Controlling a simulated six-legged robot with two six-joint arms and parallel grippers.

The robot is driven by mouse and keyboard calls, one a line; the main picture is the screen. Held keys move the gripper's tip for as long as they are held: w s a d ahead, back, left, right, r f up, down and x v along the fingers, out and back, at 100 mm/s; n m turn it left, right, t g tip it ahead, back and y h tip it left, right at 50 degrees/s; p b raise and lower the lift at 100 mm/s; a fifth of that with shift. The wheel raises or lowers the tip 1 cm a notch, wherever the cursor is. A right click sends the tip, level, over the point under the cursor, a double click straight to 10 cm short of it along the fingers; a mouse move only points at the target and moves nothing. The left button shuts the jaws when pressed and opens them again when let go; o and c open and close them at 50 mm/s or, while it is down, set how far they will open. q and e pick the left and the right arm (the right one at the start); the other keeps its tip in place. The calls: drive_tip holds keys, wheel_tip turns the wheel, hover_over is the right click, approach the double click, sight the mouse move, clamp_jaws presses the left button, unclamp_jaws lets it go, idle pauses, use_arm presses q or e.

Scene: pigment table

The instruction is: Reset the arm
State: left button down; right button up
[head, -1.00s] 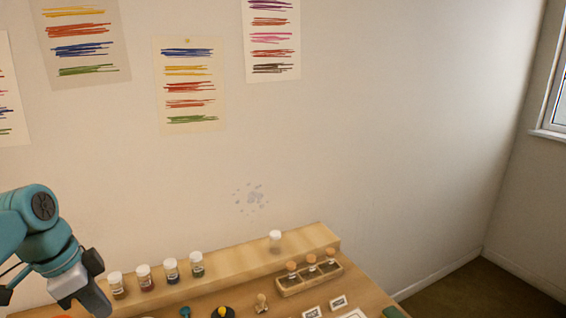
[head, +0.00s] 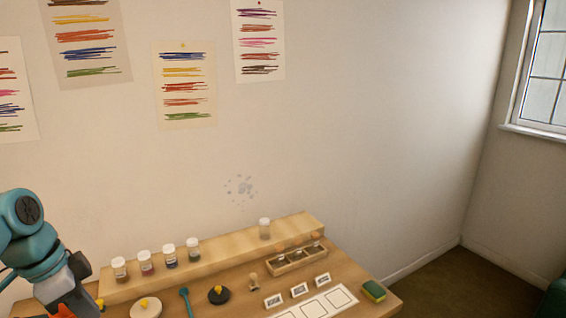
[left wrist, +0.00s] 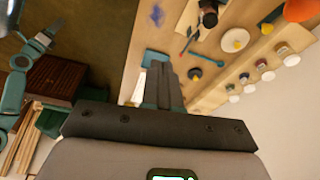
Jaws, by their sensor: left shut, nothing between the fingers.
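My left gripper (head: 88,302) is at the lower left of the head view, at the left end of the pigment table, partly cut off by the frame edge. In the left wrist view its fingers (left wrist: 163,88) are together with nothing between them, above the table (left wrist: 140,45). A teal arm of mine shows at the left of the left wrist view, ending in a small dark gripper (left wrist: 46,38). Its fingers are too small to read.

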use_arm(q)
drive_tip(key=w+d+f+n, duration=0.1)
drive_tip(key=w+d+f, duration=0.15)
drive_tip(key=f, duration=0.55)
drive_tip(key=w+d+f+n, duration=0.2)
drive_tip(key=d+f, duration=0.2)
drive_tip(key=f, duration=0.4)
drive_tip(key=s+d+f+n+h, duration=0.15)
drive_tip(key=d+f, duration=0.25)
drive_tip(key=f, duration=0.4)
drive_tip(key=s+d+f+n, duration=0.1)
drive_tip(key=s+d+f, duration=0.1)
drive_tip(key=d+f, duration=0.35)
drive_tip(key=s+d+f+n+g, duration=0.1)
drive_tip(key=s+d+f+n, duration=0.25)
drive_tip(key=s+f, duration=0.4)
drive_tip(key=s+d+f+n, duration=0.2)
drive_tip(key=s+d+f, duration=0.3)
drive_tip(key=s, duration=0.4)
wheel_tip(320, 180, down, 11)
drive_tip(key=s+b, duration=0.1)
drive_tip(key=b, duration=0.9)
drive_tip(key=shift+a+f+n, duration=0.2)
drive_tip(key=shift+a+n, duration=0.2)
